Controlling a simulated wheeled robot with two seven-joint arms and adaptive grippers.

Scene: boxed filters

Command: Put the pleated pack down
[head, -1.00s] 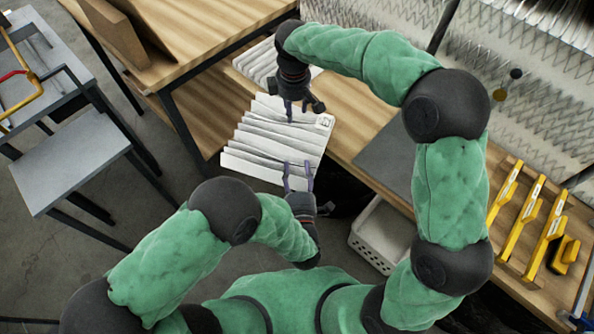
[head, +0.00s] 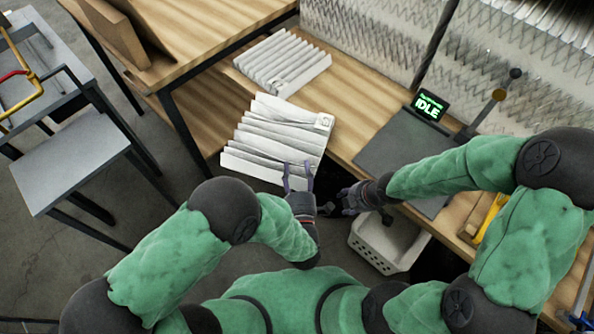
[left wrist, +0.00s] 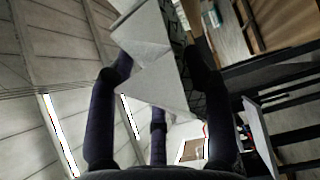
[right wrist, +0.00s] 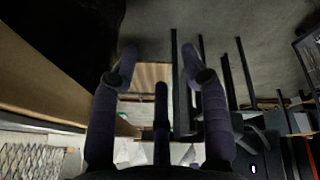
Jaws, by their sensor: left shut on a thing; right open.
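A white pleated pack (head: 272,138) with a small label at its corner is held off the bench's near edge, over open space. My left gripper (head: 298,176) is shut on its near edge. In the left wrist view the pack (left wrist: 155,65) shows pale between the fingers. A second white pleated pack (head: 283,64) lies on the wooden bench behind. My right gripper (head: 352,198) is open and empty, right of the held pack and apart from it. In the right wrist view nothing is between its fingers (right wrist: 163,75).
A dark grey plate (head: 395,145) lies on the bench (head: 340,125), with a small display (head: 430,106) reading IDLE behind it. A light plastic crate (head: 375,252) stands below the bench edge. A grey side table (head: 65,165) is at left.

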